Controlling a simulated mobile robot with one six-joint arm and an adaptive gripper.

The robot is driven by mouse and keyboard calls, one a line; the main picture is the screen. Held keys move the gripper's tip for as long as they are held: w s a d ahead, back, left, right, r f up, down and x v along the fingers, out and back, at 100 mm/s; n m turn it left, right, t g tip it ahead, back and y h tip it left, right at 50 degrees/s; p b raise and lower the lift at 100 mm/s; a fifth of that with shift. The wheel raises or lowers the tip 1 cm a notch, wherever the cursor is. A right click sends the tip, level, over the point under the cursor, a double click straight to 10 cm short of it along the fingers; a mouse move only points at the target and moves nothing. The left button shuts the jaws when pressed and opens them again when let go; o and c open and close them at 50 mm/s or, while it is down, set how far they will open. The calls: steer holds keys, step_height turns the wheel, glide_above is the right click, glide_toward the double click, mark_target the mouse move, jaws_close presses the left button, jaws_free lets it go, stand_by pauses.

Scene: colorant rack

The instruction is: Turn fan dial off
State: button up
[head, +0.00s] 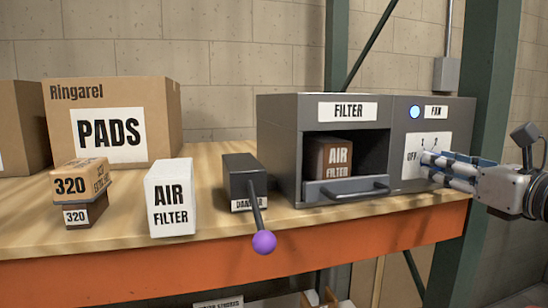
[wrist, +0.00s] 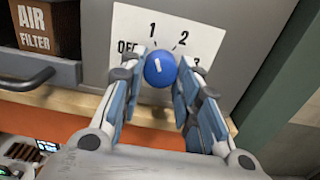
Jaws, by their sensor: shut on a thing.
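The fan dial (wrist: 160,68) is a blue round knob with a short white mark, in the middle of the wrist view. It sits on a white plate (wrist: 205,40) marked OFF, 1, 2 and 3. The white mark points roughly up, about towards 1; the exact setting is hard to tell. My gripper (wrist: 160,80) is shut on the dial, one blue-padded finger on each side. In the head view my gripper (head: 428,164) reaches in from the right and hides the dial. The grey fan box (head: 400,120) carries a FAN label and a lit blue lamp (head: 414,112).
Left of the fan panel is the filter housing (head: 280,150), with a brown air filter box (head: 336,158) inside. A damper lever with a purple ball (head: 264,242), a white air filter box (head: 172,198) and cartons stand further left. A green post (head: 476,150) rises close by the fan box.

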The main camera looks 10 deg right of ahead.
steer(key=c, duration=0.3)
steer(key=shift+n+b, duration=0.3)
steer(key=shift+b, duration=0.1)
steer(key=shift+d+n+b, duration=0.1)
steer(key=shift+n+b, duration=4.1)
steer(key=shift+n, duration=0.4)
steer(key=o, duration=1.1)
